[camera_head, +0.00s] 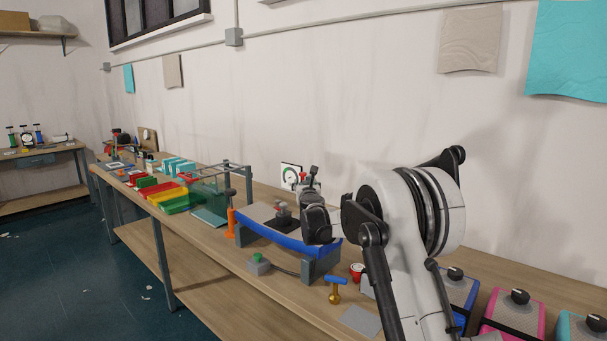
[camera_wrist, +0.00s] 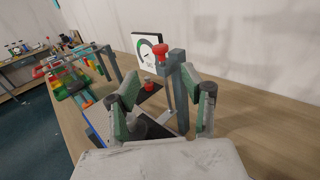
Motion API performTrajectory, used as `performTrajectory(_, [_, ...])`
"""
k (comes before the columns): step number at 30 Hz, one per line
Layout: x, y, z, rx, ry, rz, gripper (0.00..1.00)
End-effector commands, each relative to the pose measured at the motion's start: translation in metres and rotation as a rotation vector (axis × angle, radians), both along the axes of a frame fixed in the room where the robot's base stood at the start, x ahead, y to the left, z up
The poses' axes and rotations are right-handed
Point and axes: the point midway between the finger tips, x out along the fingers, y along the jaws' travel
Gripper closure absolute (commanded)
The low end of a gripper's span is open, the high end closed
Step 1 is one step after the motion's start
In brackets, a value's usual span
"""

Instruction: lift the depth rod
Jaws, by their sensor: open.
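A red-capped piece (camera_wrist: 161,53) stands beside a grey upright post (camera_wrist: 178,85) in the wrist view; it looks like the top of the depth rod, though its lower part is not clear. A red top also shows by the dial in the head view (camera_head: 303,176). My gripper (camera_wrist: 160,80) is open, its two green-padded fingers apart on either side of the post in the picture. Nothing is held between them. In the head view my dark gripper (camera_head: 317,222) hangs over the blue-edged bench fixture (camera_head: 285,243) and hides part of it.
A white dial gauge (camera_wrist: 148,47) stands behind the post. A blue-handled brass tool (camera_head: 335,289), a green-button box (camera_head: 259,264) and an orange cylinder (camera_head: 231,221) stand near the fixture. Coloured bins (camera_head: 170,198) lie left. Blue and pink boxes (camera_head: 513,313) stand right.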

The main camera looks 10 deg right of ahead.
Motion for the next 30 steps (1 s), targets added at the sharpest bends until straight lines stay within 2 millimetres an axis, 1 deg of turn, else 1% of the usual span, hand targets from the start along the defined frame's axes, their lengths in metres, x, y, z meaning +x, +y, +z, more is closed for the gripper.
performTrajectory(18, [0.080,-0.008,0.001,-0.004,0.000,0.002,0.57])
performTrajectory(24, [0.102,-0.009,0.001,-0.005,0.000,0.002,0.57])
performTrajectory(30, [0.120,-0.011,0.001,-0.005,0.001,0.003,0.57])
